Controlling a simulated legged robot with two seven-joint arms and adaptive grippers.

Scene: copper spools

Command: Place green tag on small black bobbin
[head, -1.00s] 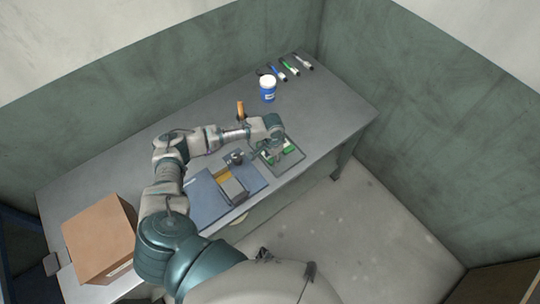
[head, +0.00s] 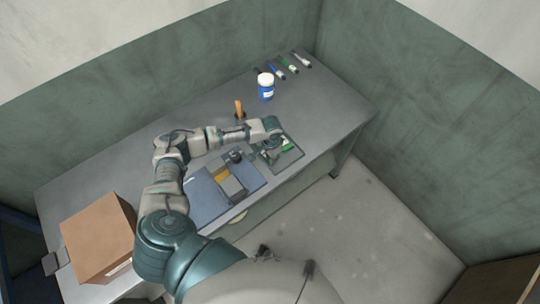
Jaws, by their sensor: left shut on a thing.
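My left arm reaches over the table from the left. Its gripper (head: 274,149) points down over a small dark tray (head: 293,157) and is shut on a green tag. Green (head: 289,146) shows beside the fingers, but the gripper hides part of it and the grip itself is too small to see clearly. A small black bobbin (head: 236,156) appears to stand at the back right of the blue mat, left of the tray. My right gripper is out of view.
A blue mat (head: 203,196) carries a grey block (head: 232,188) with a yellow piece. A copper-coloured spool (head: 239,107), a blue bottle with a white lid (head: 266,90) and several markers (head: 289,66) stand or lie farther back. A cardboard box (head: 99,238) is at the left.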

